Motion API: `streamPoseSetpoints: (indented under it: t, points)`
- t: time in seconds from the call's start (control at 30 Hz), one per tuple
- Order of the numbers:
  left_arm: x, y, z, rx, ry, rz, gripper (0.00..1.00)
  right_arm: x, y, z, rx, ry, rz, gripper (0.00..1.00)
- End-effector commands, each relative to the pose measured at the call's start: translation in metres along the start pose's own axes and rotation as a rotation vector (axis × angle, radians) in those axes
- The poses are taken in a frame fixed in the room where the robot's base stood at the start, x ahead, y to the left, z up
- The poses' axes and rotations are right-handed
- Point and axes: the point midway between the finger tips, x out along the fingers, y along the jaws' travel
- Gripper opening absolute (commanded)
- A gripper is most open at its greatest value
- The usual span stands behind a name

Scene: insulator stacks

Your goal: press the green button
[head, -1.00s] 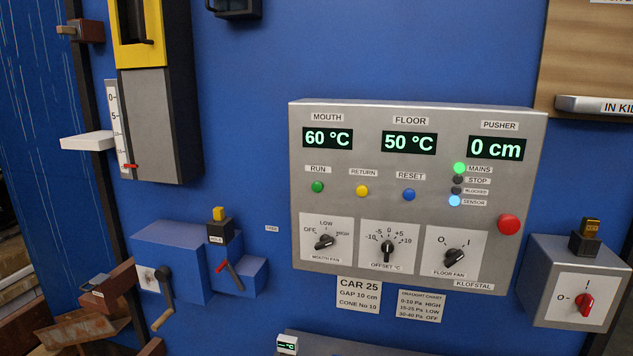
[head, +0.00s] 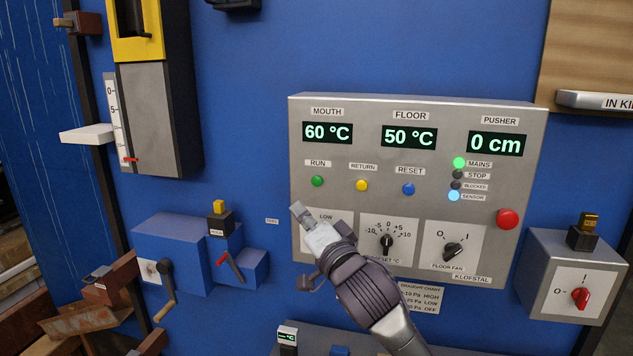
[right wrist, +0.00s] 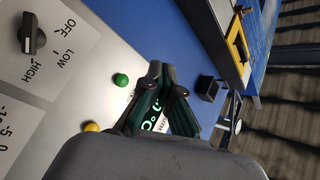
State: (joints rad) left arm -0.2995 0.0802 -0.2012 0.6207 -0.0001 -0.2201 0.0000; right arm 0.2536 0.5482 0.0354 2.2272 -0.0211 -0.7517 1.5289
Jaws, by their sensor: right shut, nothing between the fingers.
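The green button (head: 317,181), labelled RUN, is on the grey control panel (head: 470,290), below the 60 °C display. It also shows in the right wrist view (right wrist: 121,80), just left of the fingers. My right gripper (head: 297,208) is shut and empty in front of the panel, a little below and left of the green button. In the right wrist view its closed fingertips (right wrist: 155,68) are apart from the button. The gripper and arm cover the mouth fan dial in the head view. My left gripper is not in view.
The yellow button (head: 362,185) and blue button (head: 408,188) sit to the right of the green one. A red button (head: 507,219) is at the panel's right side. A blue box with a crank (head: 166,280) stands lower left.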

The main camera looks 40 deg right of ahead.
Motion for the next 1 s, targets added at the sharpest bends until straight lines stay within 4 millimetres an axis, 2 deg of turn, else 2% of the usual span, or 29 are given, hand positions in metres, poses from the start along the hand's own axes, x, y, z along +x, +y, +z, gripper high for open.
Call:
streamPoseSetpoints:
  t: [0.13, 0.47, 0.67, 1.0]
  points:
    - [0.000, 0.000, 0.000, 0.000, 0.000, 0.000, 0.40, 0.001, -0.012, -0.009, 0.027, 0.015, -0.031, 0.00]
    - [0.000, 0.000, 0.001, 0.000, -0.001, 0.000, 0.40, 0.002, -0.011, -0.009, 0.027, 0.015, -0.029, 0.00]
    - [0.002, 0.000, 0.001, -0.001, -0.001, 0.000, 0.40, 0.012, -0.003, -0.016, 0.024, 0.015, -0.028, 0.00]
    - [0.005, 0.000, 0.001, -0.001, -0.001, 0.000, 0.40, 0.045, 0.021, -0.041, 0.024, 0.016, -0.027, 0.00]
